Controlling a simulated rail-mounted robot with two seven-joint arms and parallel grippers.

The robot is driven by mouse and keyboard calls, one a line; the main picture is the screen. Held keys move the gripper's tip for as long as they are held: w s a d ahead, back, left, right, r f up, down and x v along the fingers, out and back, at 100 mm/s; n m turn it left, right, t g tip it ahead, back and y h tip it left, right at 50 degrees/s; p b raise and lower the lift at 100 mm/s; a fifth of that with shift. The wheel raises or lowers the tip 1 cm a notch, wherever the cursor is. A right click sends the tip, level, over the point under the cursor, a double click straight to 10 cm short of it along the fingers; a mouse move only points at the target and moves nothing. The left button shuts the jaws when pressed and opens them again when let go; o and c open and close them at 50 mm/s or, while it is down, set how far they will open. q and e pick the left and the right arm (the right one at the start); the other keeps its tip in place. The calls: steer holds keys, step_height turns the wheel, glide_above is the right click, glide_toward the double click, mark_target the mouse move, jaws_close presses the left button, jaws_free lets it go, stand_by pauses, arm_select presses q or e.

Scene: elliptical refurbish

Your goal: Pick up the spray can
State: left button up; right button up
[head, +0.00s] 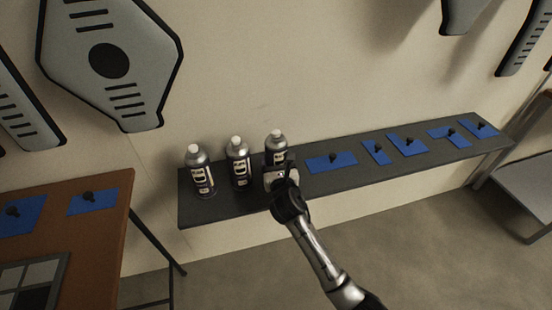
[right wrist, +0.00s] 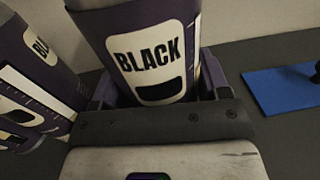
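Three spray cans with white caps stand upright in a row on the left part of a dark wall shelf: a left can (head: 200,172), a middle can (head: 239,164) and a right can (head: 276,145). My right gripper (head: 277,166) is at the right can, hiding its lower part in the head view. In the right wrist view this can (right wrist: 152,62), labelled BLACK, stands between the two fingers of my right gripper (right wrist: 155,88). The fingers flank it closely; whether they press on it I cannot tell. A neighbouring can (right wrist: 38,75) is just left of the fingers. My left gripper is not in view.
The shelf (head: 345,188) runs right, with several blue mats (head: 332,162) bearing small dark objects. A brown table (head: 105,215) with blue mats is at lower left. A grey table (head: 530,185) stands at far right. Panels hang on the wall behind.

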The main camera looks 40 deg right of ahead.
mark_target(281, 156)
steer(key=c, duration=0.5)
steer(key=shift+r+p, duration=0.35)
steer(key=shift+r, duration=0.1)
steer(key=r+p, duration=0.2)
steer(key=r, duration=0.1)
steer(key=s+r+p, duration=0.1)
steer(key=shift+d+r, duration=0.2)
steer(key=shift+d, duration=0.05)
steer(key=shift+s+d+r+p, duration=0.8)
steer(key=shift+s+r+p, duration=0.15)
steer(key=shift+s, duration=0.6)
steer(key=shift+s+d+r+p, duration=0.9)
steer(key=shift+s+r, duration=0.1)
steer(key=shift+s, duration=0.6)
steer(key=shift+s+d+r+p, duration=0.75)
steer(key=shift+s+r+p, duration=0.2)
steer(key=shift+s, duration=0.6)
